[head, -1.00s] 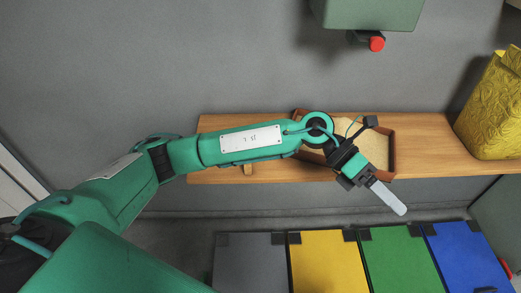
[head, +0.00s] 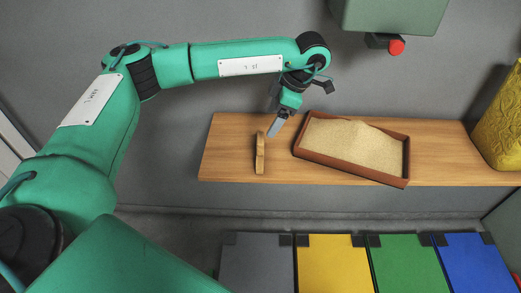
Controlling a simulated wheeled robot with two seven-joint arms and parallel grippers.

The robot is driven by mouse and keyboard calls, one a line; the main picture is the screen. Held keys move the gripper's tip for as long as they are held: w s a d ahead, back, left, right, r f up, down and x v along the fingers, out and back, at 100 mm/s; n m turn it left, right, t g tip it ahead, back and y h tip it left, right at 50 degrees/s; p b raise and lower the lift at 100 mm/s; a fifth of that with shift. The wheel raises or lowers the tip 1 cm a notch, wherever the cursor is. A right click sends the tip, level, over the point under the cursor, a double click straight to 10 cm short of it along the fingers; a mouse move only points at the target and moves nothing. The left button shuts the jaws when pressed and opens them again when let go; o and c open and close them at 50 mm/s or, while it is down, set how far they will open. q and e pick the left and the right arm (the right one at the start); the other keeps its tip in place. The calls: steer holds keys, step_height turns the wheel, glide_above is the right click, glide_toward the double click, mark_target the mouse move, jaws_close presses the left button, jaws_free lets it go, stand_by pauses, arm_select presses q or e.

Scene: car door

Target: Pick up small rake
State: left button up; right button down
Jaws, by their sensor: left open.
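The small rake (head: 260,153) appears as a narrow light-brown wooden piece on the left part of the wooden shelf (head: 225,150). Its teeth cannot be made out from here. My left gripper (head: 273,134) is open, with its grey fingers pointing down and left. The fingertips are just right of the rake's far end; I cannot tell whether they touch it. Nothing shows between the fingers. My right gripper is out of view.
A brown-rimmed tray (head: 345,168) of sand (head: 350,140) sits right of the rake on the shelf. A yellow textured pot (head: 500,125) stands at the far right. A green box with a red knob (head: 397,47) hangs above. Coloured panels (head: 333,265) lie below.

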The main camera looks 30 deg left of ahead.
mark_target(262, 137)
arm_select(q)
steer(key=x, duration=0.5)
steer(key=shift+p+x, duration=0.55)
steer(key=shift+x, duration=1.9)
steer(key=shift+w+d, duration=0.1)
steer(key=shift+w, duration=0.05)
steer(key=c, duration=1.1)
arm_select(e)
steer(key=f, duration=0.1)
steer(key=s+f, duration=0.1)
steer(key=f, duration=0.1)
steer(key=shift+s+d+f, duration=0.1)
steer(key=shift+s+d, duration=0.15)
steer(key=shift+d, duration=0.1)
